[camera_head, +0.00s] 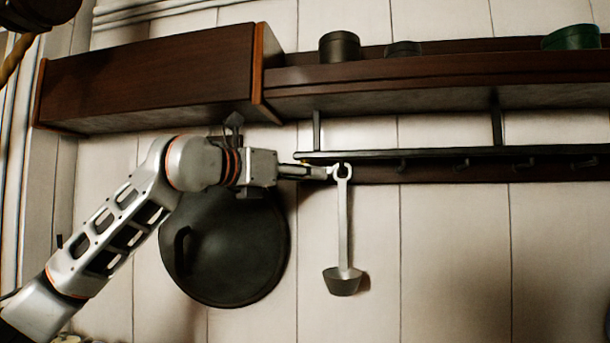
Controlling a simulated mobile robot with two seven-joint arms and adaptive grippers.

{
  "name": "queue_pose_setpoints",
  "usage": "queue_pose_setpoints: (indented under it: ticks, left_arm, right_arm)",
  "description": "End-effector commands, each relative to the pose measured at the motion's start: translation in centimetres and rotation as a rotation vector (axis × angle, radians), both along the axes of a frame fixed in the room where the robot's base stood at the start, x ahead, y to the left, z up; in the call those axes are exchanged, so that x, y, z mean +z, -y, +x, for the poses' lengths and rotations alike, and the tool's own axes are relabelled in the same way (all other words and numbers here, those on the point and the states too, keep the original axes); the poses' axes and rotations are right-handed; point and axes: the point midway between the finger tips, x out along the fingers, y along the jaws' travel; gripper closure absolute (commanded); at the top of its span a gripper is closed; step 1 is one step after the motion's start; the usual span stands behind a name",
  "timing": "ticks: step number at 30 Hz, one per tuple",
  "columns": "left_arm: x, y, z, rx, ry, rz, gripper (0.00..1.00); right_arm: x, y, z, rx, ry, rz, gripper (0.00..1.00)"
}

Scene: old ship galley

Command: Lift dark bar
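The dark bar (450,153) is a long thin rail that runs level below the wooden shelf, from mid-picture to the right edge. Brackets join it to the shelf's underside. A row of small hooks shows beneath it. My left gripper (326,172) is at the bar's left end, just below it, with its fingertips beside the top ring of a hanging metal ladle (343,230). The fingers show nearly edge-on, so I cannot tell whether they are open, or whether they touch the bar or the ladle. My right gripper is out of view.
A large round dark lid (235,260) with a handle hangs behind my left arm. The wooden shelf (430,75) above holds a dark pot (339,47), a smaller pot (403,49) and a green container (572,37). The wall below the bar is clear right of the ladle.

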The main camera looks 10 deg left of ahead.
Motion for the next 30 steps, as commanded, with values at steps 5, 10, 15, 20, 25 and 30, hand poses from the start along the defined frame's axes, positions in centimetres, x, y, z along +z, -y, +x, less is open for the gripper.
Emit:
queue_pose_setpoints:
  ticks: [5, 10, 15, 20, 25, 30]
  left_arm:
    - [0.0, 0.0, 0.0, 0.0, 0.0, 0.0, 1.0]
    - [0.0, 0.0, -0.1, 0.0, -0.005, 0.0, 1.0]
    - [0.3, -0.1, -0.6, 0.001, -0.041, 0.001, 1.0]
    - [0.6, -0.1, -1.7, 0.001, -0.125, 0.001, 1.0]
    - [1.0, 0.0, -3.4, 0.001, -0.26, 0.001, 1.0]
    - [1.3, 0.0, -5.4, -0.001, -0.255, 0.002, 1.0]
  right_arm:
    - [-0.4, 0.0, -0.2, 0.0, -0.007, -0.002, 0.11]
    - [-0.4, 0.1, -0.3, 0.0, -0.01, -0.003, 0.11]
    - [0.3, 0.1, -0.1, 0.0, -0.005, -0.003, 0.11]
    - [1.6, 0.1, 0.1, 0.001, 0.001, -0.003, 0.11]
    - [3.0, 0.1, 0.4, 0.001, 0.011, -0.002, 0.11]
    - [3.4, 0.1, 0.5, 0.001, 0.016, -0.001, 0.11]
